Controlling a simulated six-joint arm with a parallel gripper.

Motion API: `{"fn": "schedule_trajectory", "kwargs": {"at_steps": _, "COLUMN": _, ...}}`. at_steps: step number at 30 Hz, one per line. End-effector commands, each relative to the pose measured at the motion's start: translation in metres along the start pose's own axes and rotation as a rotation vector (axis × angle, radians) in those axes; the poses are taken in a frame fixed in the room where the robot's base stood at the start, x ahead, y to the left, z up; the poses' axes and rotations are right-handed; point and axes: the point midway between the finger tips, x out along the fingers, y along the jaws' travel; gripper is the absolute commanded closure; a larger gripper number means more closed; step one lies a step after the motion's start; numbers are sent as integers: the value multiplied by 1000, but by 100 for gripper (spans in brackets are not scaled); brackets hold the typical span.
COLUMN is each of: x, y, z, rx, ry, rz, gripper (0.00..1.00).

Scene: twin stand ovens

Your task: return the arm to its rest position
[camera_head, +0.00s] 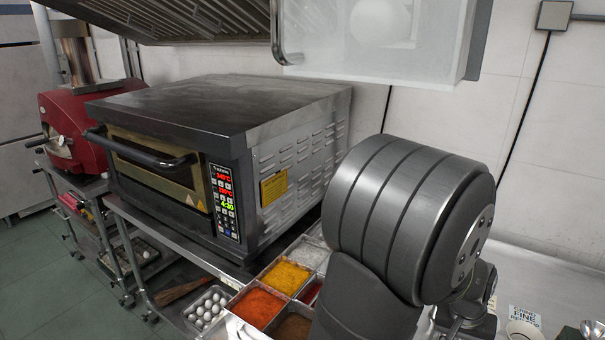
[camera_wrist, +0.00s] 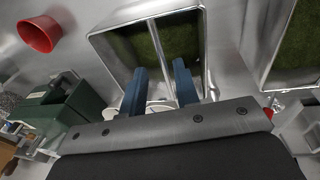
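My gripper (camera_wrist: 160,72) shows in the wrist view as two blue fingers that stand apart with no object gripped between them. The fingers reach over the near edge of a metal container (camera_wrist: 205,42) with a dark green content and a bar across it. A pale round thing shows partly behind the finger bases; I cannot tell what it is. In the head view my arm fills the right foreground, and my gripper is out of sight there.
An oven (camera_head: 240,110) with a lit panel stands on a metal stand, left of my arm. A red machine (camera_head: 75,125) is farther left. Spice trays (camera_head: 258,307) and an egg tray (camera_head: 207,308) lie below. The wrist view shows a red cup (camera_wrist: 40,34) and a green box (camera_wrist: 75,108).

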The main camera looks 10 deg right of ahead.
Motion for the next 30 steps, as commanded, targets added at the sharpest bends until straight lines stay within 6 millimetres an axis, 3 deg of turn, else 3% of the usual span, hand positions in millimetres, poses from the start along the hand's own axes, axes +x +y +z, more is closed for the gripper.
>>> {"fn": "schedule_trajectory", "kwargs": {"at_steps": 22, "x": -70, "y": 91, "z": 83, "rx": 4, "ry": 0, "rz": 1, "gripper": 71}}
{"fn": "schedule_trajectory", "kwargs": {"at_steps": 30, "x": -78, "y": 56, "z": 48, "rx": -67, "ry": 9, "rz": -8, "gripper": 71}}
